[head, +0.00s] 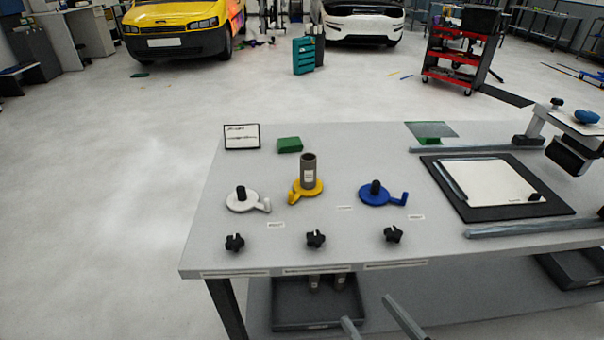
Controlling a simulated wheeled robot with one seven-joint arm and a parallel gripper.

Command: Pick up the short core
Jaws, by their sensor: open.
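A grey-brown core (308,172) with a small pale label stands upright on the yellow disc holder (304,193) on the table. Two more grey-brown cores, a left one (314,284) and a right one (340,282), show in the dark tray (290,322) under the table. Their upper parts are hidden by the table edge, so I cannot tell which core is the short one. My gripper (366,309) is at the bottom of the head view, its two grey fingers apart with nothing between them. It appears in front of the lower shelf, right of the tray.
A white holder (241,201) and a blue holder (378,196) have black posts without cores. Black knobs (316,239) line the table front. Floor at left is clear.

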